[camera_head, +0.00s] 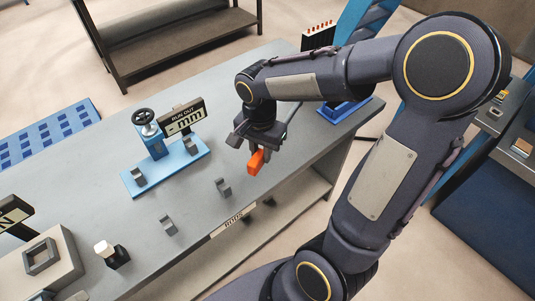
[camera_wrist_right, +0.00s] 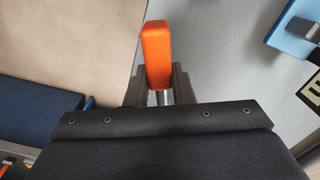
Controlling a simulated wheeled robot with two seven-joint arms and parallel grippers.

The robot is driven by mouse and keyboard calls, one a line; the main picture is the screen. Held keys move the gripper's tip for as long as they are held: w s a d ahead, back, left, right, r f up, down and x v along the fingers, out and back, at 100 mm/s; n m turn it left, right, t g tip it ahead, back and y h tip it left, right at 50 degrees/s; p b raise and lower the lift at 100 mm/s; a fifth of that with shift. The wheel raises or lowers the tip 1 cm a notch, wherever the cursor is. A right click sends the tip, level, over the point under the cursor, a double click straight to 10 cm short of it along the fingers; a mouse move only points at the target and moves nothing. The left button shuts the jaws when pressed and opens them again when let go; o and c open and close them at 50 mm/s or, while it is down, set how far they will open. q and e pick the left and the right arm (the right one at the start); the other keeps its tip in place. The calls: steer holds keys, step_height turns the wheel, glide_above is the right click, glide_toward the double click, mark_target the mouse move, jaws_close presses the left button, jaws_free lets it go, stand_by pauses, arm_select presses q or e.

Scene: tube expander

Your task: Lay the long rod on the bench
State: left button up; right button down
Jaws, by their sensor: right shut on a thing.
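My right gripper (camera_head: 257,143) is shut on the rod, above the front edge of the grey bench (camera_head: 95,180). The rod's orange end (camera_head: 256,161) sticks out below the fingers in the head view. In the right wrist view the orange end (camera_wrist_right: 156,55) stands beyond the fingers, with a short piece of silver shaft between them. The rest of the rod is hidden, so its length cannot be told. My left gripper is not in view.
Two small grey cradles (camera_head: 222,187) (camera_head: 168,226) stand on the bench near the "RODS" label (camera_head: 233,221). A blue run-out gauge (camera_head: 166,170) stands behind them. A black block with a white top (camera_head: 110,252) and a beige fixture (camera_head: 62,265) are at lower left.

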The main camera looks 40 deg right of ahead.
steer(key=w+d+f, duration=0.1)
steer(key=d+f, duration=0.1)
steer(key=f, duration=0.1)
steer(key=w+d+f, duration=0.1)
steer(key=d+f, duration=0.1)
steer(key=shift+w+d+f, duration=0.1)
steer(key=shift+w+f, duration=0.05)
steer(key=shift+w, duration=0.15)
steer(key=f, duration=0.3)
steer(key=shift+w+d+f, duration=0.1)
steer(key=shift+w+d, duration=0.1)
steer(key=shift+d, duration=0.15)
steer(key=shift+f, duration=0.4)
steer(key=shift+f, duration=0.1)
steer(key=c, duration=1.3)
jaws_free()
steer(key=shift+o, duration=0.2)
